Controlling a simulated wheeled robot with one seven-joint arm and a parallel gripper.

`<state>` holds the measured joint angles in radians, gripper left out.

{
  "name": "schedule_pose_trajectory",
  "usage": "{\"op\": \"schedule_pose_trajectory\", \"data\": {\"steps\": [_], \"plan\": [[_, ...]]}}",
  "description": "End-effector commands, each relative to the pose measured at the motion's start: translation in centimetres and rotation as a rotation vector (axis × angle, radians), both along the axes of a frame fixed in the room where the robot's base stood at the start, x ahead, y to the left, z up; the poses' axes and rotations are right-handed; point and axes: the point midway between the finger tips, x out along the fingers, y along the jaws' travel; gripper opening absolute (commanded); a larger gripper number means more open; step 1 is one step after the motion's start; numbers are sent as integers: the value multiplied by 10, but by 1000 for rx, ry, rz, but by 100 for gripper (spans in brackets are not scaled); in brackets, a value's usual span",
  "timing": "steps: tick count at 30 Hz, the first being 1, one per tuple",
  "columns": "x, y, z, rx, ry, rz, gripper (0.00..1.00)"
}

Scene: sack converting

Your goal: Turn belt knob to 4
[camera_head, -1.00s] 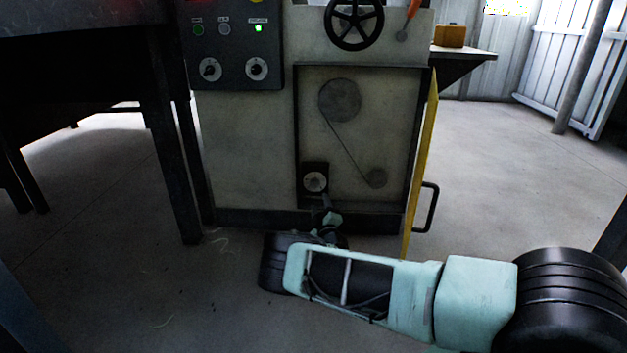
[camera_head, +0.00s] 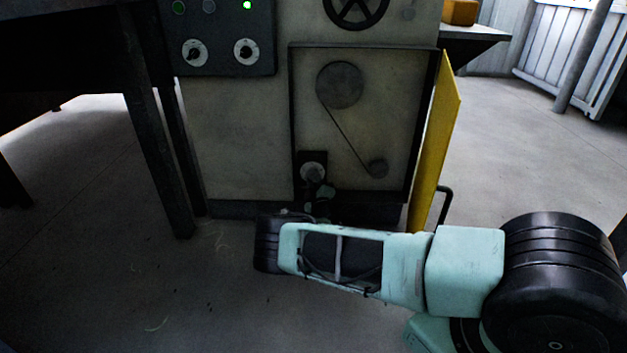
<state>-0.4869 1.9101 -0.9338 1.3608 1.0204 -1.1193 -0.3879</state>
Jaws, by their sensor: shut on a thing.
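The belt knob (camera_head: 311,171) is a small pale dial on a black plate, low in the left corner of the open belt bay. My gripper (camera_head: 317,181) is at the knob's lower right side, shut on it. My wrist covers part of the plate, and the fingertips are small and dark. The numbers around the dial are too small to read, so the knob's setting cannot be told.
The belt bay (camera_head: 400,110) holds two grey pulleys and a belt. A yellow door (camera_head: 435,140) stands open at its right, beside my arm. Two more knobs sit on the dark control panel (camera_head: 220,62). A dark table leg (camera_head: 160,150) is at left. The floor in front is clear.

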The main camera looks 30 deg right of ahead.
Motion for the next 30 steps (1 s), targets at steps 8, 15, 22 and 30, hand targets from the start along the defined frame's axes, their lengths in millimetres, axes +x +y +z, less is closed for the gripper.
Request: {"op": "schedule_pose_trajectory", "data": {"steps": [8,15,22,30], "plan": [[0,0,0,5,-2,0,7],[0,0,-1,64,-42,-1,7],[1,1,-2,199,-135,-2,7],[2,2,-3,409,-277,-2,7]]}}
